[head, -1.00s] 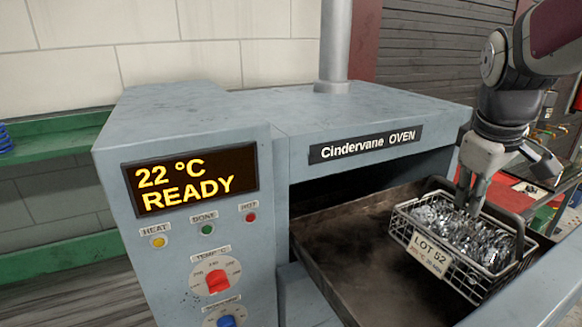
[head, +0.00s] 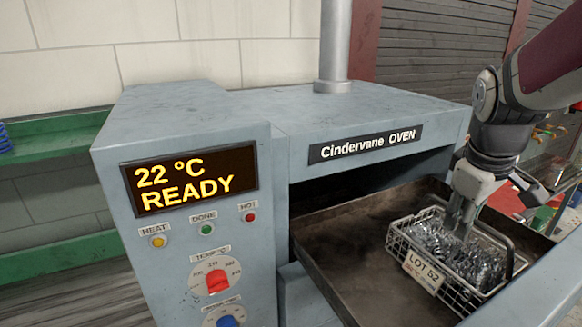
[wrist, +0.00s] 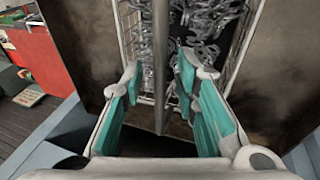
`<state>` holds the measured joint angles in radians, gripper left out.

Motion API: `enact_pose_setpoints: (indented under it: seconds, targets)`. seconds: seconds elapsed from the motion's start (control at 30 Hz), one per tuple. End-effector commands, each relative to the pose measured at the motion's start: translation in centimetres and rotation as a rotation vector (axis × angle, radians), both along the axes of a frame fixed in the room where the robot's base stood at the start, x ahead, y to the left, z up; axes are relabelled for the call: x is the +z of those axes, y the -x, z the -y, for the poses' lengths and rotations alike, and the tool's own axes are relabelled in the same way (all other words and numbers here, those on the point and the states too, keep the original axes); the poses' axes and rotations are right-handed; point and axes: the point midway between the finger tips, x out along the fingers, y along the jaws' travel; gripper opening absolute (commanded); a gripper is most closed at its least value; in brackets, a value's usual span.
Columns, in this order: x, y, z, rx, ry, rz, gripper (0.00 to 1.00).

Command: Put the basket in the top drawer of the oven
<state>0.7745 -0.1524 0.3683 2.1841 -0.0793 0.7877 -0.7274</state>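The wire basket (head: 398,243) is full of shiny metal springs and carries a "LOT 52" tag. It is inside the pulled-out top drawer (head: 345,240) of the grey Cindervane oven (head: 236,115), toward the right, and looks to rest on the drawer floor. My gripper (head: 458,222) points down over the basket's middle. In the wrist view my gripper (wrist: 158,75) has its teal-padded fingers spread apart, with the basket's handle bar (wrist: 160,60) between them and gaps on both sides. The basket (wrist: 146,70) lies beyond the fingertips; its lower parts are partly hidden.
The oven display (head: 190,180) reads 22 °C READY. Red and blue knobs sit below it. The drawer's front panel (head: 540,285) rises at the lower right, close to the basket. The left part of the drawer floor is bare. A red surface (wrist: 35,50) shows beyond the drawer.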

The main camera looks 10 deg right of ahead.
Motion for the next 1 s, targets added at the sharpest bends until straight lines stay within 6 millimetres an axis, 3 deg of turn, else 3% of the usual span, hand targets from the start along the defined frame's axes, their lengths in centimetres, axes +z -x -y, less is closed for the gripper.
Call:
enact_pose_setpoints:
  seconds: [0.33,0.8,1.0]
  targets:
    - [1.1,0.1,-0.2,0.001,0.002,0.003,0.28]
    - [9.4,2.3,-2.1,0.001,0.001,0.005,0.28]
    - [11.2,2.8,-2.6,0.000,0.000,0.002,0.28]
